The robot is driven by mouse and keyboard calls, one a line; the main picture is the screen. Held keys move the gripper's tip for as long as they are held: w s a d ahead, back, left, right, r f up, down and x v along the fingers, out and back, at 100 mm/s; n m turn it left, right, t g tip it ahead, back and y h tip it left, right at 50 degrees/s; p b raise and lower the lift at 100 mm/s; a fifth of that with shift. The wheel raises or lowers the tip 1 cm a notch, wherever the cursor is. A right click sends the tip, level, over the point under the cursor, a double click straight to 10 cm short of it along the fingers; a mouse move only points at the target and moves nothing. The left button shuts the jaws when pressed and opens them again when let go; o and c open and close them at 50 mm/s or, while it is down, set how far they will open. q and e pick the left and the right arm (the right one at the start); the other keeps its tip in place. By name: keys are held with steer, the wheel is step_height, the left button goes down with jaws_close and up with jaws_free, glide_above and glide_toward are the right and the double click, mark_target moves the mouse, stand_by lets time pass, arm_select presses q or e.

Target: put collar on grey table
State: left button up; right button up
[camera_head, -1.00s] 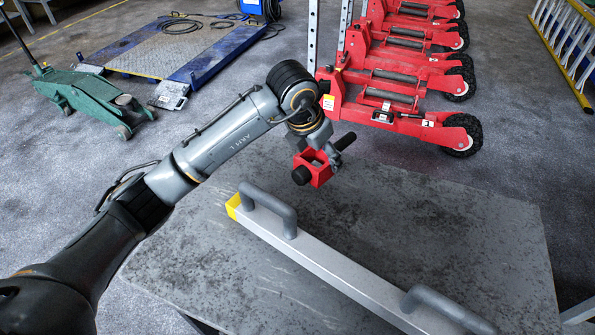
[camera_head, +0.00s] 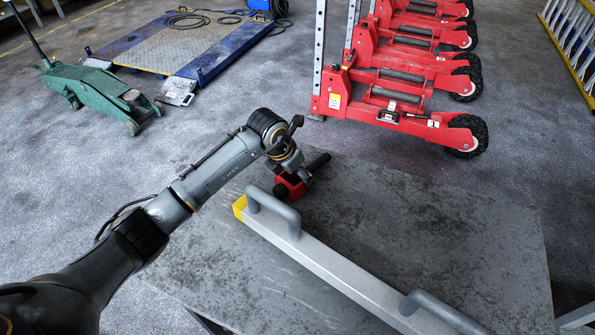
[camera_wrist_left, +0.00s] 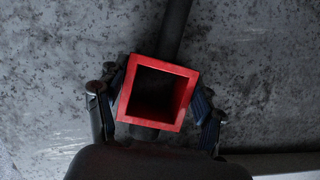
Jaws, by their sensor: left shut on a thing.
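The collar (camera_head: 292,186) is a red square sleeve with a black bar handle. My left gripper (camera_head: 297,176) is shut on it. In the left wrist view the collar (camera_wrist_left: 158,94) sits between the two fingers of my left gripper (camera_wrist_left: 157,105), its square opening facing the camera and the black bar running away upward. The grey table (camera_head: 440,215) has a worn, speckled top. The collar is low over its far left part, beyond the yellow end of the beam. I cannot tell whether it touches the top. My right gripper is not in view.
A silver beam (camera_head: 335,268) with grey handles and a yellow end lies across the table. Red wheeled jacks (camera_head: 400,115) stand on the floor behind. A green trolley jack (camera_head: 100,92) and a blue-edged platform (camera_head: 185,45) are at the far left. The table's right part is clear.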

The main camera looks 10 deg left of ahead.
arm_select(q)
steer(key=o, duration=1.2)
steer(key=shift+f, duration=0.1)
steer(key=o, duration=0.5)
steer(key=shift+c, duration=0.2)
steer(key=shift+r, duration=0.2)
steer(key=shift+s+a+r, duration=0.1)
steer(key=shift+r, duration=0.15)
steer(key=b+v, duration=0.1)
steer(key=v, duration=1)
steer(key=shift+r+b, duration=0.2)
steer(key=shift+b, duration=0.2)
